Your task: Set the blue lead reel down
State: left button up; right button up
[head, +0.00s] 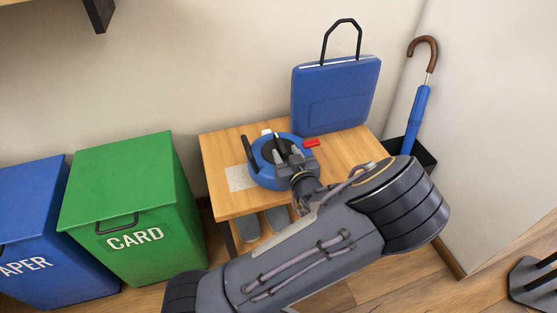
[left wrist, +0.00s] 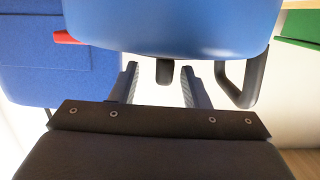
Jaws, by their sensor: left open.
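The blue lead reel (head: 264,174) is at the left part of the small wooden table (head: 226,205) in the head view, partly covering a pale grey patch (head: 238,180). It appears to rest on the tabletop. A black handle (head: 248,152) stands at its left side. My left gripper (head: 285,148) is at the reel's upper side, its jaws open. In the left wrist view the reel (left wrist: 180,25) fills the top middle, and a black stub (left wrist: 164,71) on it sits between the two spread fingers (left wrist: 161,85). My right gripper is not in view.
A blue case (head: 338,98) with a black handle stands at the table's back, with a small red object (head: 311,142) in front. A blue umbrella (head: 417,115) stands in a dark holder at right. Green (head: 125,190) and blue (head: 40,215) bins stand left. Shoes show under the table.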

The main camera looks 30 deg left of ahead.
aim_at(280, 142)
pick_arm(q)
jog(key=b+x, duration=0.1)
jog(key=x, duration=0.3)
jog(key=shift+s+a+r+b, duration=0.15)
jog(key=shift+r+b, duration=0.05)
jog(key=shift+b, duration=0.2)
jog(key=shift+w+a, duration=0.3)
jog(key=shift+a, duration=0.05)
grip_shut()
jog(key=shift+r, duration=0.1)
dwell(0.6)
